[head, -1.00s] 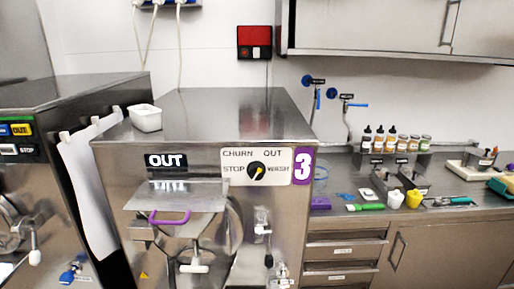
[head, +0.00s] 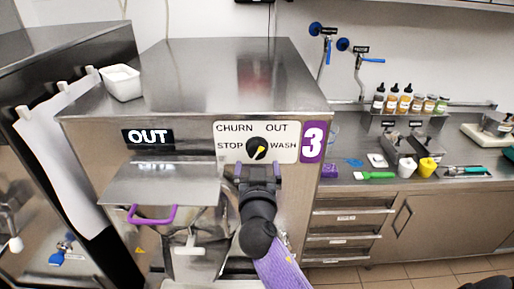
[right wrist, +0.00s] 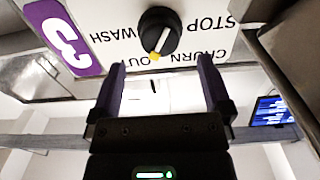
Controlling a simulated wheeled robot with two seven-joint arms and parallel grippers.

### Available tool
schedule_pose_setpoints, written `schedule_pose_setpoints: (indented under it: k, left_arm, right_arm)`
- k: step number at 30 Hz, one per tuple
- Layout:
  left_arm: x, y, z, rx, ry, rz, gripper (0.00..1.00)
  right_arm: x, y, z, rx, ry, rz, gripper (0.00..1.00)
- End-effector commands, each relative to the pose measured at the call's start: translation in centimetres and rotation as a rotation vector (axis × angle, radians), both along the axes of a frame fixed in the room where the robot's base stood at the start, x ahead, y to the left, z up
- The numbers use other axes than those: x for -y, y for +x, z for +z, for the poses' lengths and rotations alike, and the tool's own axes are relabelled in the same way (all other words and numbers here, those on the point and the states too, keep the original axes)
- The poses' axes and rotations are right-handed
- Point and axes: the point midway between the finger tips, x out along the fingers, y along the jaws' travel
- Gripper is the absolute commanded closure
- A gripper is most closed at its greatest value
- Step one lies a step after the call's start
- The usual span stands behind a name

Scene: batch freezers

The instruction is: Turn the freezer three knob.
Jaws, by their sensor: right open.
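Freezer three (head: 90,130) stands in front of me with a purple "3" label (head: 313,142). Its black round knob (head: 257,149) sits on a white plate (head: 228,128) marked STOP, CHURN, OUT and WASH. In the right wrist view the knob (right wrist: 160,33) appears upside down, its yellow pointer tip towards the OUT lettering. My right gripper (head: 258,170) is open and empty just below the knob. In the right wrist view its two purple-sided fingers (right wrist: 158,64) point at the plate, one to each side of the knob, seemingly short of it. My left gripper is out of view.
A white tub (head: 121,83) stands on the freezer top. Below are an OUT sign (head: 148,138), a steel shelf (head: 160,184) and a purple handle (head: 152,216). A counter (head: 470,172) with bottles and scoops is at right. Another freezer (head: 50,45) is at left.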

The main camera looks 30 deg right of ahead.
Motion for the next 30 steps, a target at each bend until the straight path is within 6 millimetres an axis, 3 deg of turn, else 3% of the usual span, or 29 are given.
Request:
schedule_pose_setpoints:
  k: [6,17,30]
  left_arm:
    - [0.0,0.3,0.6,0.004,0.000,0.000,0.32]
    - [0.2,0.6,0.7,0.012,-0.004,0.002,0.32]
    - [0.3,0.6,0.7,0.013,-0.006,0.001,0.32]
  right_arm:
    - [2.1,3.5,0.1,-0.001,-0.002,0.000,0.00]
    - [2.6,4.3,-0.1,-0.002,0.000,0.001,0.00]
    - [2.6,4.2,0.0,-0.002,0.000,0.001,0.91]
